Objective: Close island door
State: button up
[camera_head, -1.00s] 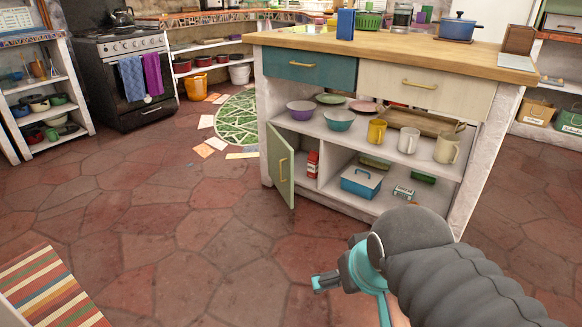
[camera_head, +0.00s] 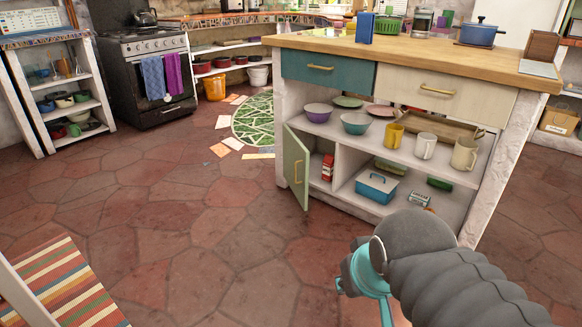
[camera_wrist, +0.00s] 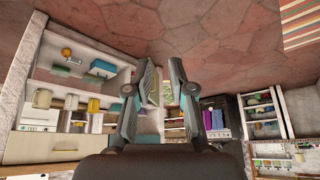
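The island door (camera_head: 296,168) is a small pale green panel with a brass handle (camera_head: 299,172). It stands open at the lower left of the island (camera_head: 490,190), swung out from the front, and the compartment behind it shows. My gripper (camera_head: 365,275) is low in front of the island, right of the door and apart from it in the head view; my arm hides much of it. In the wrist view, which looks upside down, my gripper (camera_wrist: 161,72) has its two fingers spread with nothing held. A pale panel (camera_wrist: 152,88), probably the door, shows beyond and between them.
A red container (camera_head: 327,167) stands inside the door's compartment. A blue box (camera_head: 377,187) and several mugs and bowls sit on the open shelves. The tiled floor (camera_head: 200,230) left of the door is clear. A striped rug (camera_head: 62,280) lies at lower left.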

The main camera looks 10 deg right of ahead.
aim_at(296, 155)
jog(key=u, duration=0.55)
jog(key=i, duration=1.15)
jog(key=z, duration=0.95)
